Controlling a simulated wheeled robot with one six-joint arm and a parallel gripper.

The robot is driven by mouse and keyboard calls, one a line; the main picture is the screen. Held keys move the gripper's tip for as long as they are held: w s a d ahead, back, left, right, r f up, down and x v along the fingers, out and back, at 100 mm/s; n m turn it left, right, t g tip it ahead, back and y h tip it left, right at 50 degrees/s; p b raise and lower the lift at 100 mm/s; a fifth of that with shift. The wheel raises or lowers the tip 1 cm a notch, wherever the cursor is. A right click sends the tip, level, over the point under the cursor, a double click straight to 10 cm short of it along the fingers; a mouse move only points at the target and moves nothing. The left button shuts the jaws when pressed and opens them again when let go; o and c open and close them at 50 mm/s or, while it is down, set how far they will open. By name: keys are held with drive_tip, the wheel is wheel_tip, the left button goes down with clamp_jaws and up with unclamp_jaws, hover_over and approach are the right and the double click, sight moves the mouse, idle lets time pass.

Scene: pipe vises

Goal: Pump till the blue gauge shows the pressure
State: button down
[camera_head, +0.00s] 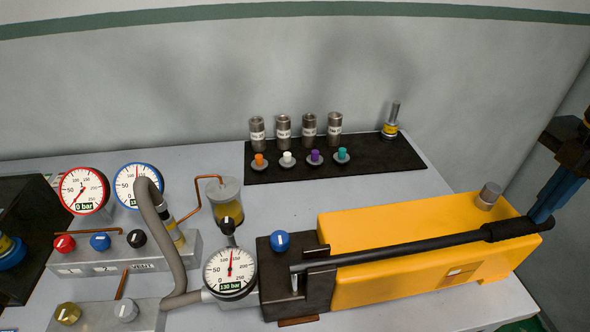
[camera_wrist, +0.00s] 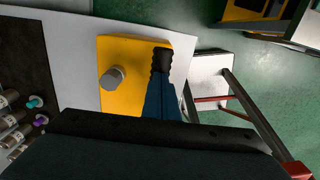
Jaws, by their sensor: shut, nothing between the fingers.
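The yellow pump (camera_head: 400,255) has a long black lever (camera_head: 400,252) lying low along its body, ending in a thick grip (camera_head: 508,230). My gripper (camera_head: 541,212) is shut and empty, its blue fingertips at the grip's outer end; whether they touch it I cannot tell. The wrist view also shows my gripper (camera_wrist: 163,90) by the grip (camera_wrist: 161,60). The blue-rimmed gauge (camera_head: 127,182) is partly covered by a grey hose; its needle points about straight up and its readout is mostly hidden. The pump's gauge (camera_head: 230,271) reads 130 bar. The red-rimmed gauge (camera_head: 82,190) reads 0 bar.
A valve block (camera_head: 125,258) carries red, blue and black knobs. A blue knob (camera_head: 280,240) sits on the pump's head. A black mat (camera_head: 390,157) with several metal fittings lies at the back. In the wrist view, a white step with red-and-grey rails (camera_wrist: 212,78) stands beside the table.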

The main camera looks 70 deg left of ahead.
drive_tip(key=shift+d+f, duration=0.1)
drive_tip(key=shift+f, duration=0.2)
wheel_tip(320, 180, up, 8)
drive_tip(key=p, duration=0.5)
drive_tip(key=shift+s+a+p, duration=0.2)
drive_tip(key=shift+s+p, duration=0.15)
drive_tip(key=shift+p, duration=0.05)
wheel_tip(320, 180, up, 7)
drive_tip(key=s+p, duration=0.2)
drive_tip(key=p, duration=0.3)
drive_tip(key=shift+a+r, duration=0.2)
drive_tip(key=shift+a, duration=0.05)
drive_tip(key=shift+f, duration=0.1)
